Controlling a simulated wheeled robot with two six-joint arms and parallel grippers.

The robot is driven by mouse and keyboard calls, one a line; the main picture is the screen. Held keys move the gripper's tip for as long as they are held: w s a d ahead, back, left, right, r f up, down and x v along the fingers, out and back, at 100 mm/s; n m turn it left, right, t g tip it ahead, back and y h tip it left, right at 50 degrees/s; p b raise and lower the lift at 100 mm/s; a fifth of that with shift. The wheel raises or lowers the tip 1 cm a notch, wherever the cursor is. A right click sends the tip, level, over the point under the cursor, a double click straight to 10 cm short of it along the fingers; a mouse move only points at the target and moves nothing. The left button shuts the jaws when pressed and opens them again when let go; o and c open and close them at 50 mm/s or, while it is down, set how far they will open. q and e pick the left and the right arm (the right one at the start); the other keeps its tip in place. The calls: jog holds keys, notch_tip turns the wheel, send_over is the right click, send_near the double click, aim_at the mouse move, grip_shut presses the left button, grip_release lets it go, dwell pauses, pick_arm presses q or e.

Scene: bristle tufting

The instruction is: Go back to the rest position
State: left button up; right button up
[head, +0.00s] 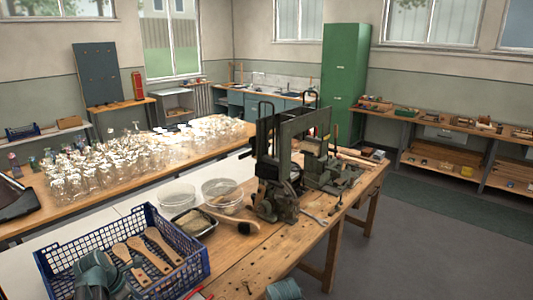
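Neither of my grippers shows in the head view. Grey-teal rounded shapes, which look like parts of my arms, show at the bottom edge. One is in front of the blue basket at lower left, the other at bottom centre. The bristle tufting machine (285,160), dark green-grey metal, stands on the wooden workbench (240,262). A brush with a dark head and wooden handle (232,220) lies in front of it. The blue basket (180,275) holds several wooden brush bodies (150,250). A small black tray (193,222) stands behind the basket.
Two clear round dishes (222,193) stand near the machine. A vise-like tool (325,170) and hand tools lie to its right. Many glass vessels (130,160) crowd the table behind. A green cabinet (344,80) stands at the back. Open floor (430,240) lies at right.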

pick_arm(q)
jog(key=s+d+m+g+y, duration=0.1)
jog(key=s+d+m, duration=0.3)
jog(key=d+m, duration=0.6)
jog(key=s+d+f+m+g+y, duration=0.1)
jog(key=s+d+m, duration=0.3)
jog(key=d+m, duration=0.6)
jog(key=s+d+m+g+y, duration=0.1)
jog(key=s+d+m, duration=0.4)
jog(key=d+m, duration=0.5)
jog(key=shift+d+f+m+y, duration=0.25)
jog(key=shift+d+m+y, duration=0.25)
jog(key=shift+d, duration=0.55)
